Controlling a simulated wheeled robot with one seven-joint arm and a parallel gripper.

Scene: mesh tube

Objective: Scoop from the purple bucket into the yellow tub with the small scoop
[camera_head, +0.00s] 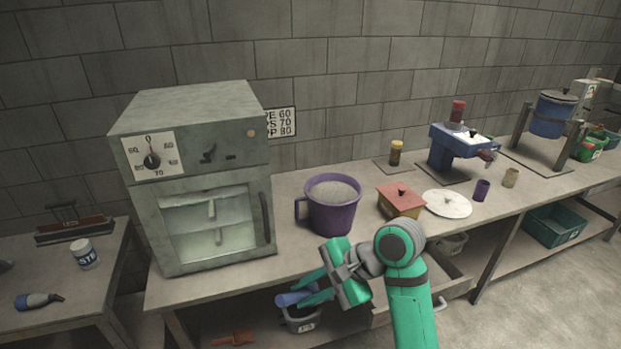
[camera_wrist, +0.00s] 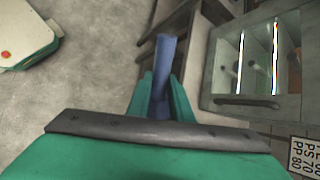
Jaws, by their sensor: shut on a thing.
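The purple bucket (camera_head: 345,218) stands upright on the bench, filled almost to the rim with a grey material. A yellow tub (camera_head: 404,211) stands to its right with a red lid on top. My gripper (camera_head: 303,291) is in front of the bench edge, lower than the bucket and to its left. It is shut on the blue scoop (camera_head: 288,299). In the wrist view the scoop's blue handle (camera_wrist: 165,62) sticks out from between the green fingers (camera_wrist: 160,98). I cannot make out the scoop's bowl or any contents.
A grey oven-like cabinet (camera_head: 190,115) stands left of the bucket. A white round lid (camera_head: 443,207) lies right of the tub, near a purple cup (camera_head: 481,190). A grey pail (camera_head: 303,321) is below the bench, under my gripper. The bench front before the bucket is clear.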

